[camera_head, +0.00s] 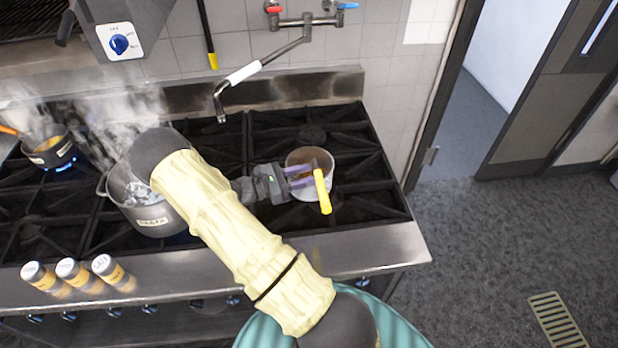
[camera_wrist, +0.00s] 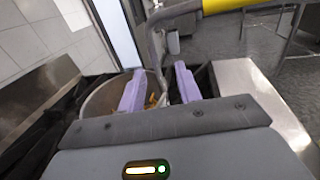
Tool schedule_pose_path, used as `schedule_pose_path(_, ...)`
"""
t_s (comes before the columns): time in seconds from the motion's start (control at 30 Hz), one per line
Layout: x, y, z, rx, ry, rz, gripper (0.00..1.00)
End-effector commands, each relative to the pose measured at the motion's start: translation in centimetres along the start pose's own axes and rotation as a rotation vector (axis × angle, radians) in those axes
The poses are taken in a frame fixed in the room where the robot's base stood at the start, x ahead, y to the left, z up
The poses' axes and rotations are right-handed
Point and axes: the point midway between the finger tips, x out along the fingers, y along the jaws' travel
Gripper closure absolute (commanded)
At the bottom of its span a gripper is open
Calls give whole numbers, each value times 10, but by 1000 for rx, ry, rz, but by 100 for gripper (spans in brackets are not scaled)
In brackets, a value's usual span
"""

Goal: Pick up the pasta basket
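The pasta basket (camera_head: 298,157) is a round metal container with a yellow handle (camera_head: 322,191), on the right part of the stove. Brownish pasta shows inside. In the wrist view the basket (camera_wrist: 97,103) is partly hidden behind my fingers, and its yellow handle (camera_wrist: 235,5) crosses the top. My gripper (camera_head: 303,176) is at the basket, its purple fingers reaching over the opening toward the handle. In the wrist view my gripper (camera_wrist: 159,70) is open, with a gap between the fingers. The metal handle stem (camera_wrist: 157,45) shows just beyond that gap; I cannot tell whether they touch.
A steaming labelled pot (camera_head: 150,218) stands left of my arm, and a small pan (camera_head: 50,150) sits over a blue flame farther left. Several spice jars (camera_head: 70,272) line the front ledge. A faucet (camera_head: 245,73) hangs over the stove's back. Floor at right is mostly clear.

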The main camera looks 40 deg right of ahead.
Motion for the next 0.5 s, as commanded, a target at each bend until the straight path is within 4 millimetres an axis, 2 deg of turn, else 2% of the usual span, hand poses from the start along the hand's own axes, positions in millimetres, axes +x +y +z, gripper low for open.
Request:
schedule_pose_path(0.4, 47, 3, 4, -1, 0, -2, 66)
schedule_pose_path(0.5, 51, 4, 2, -1, 0, 0, 66)
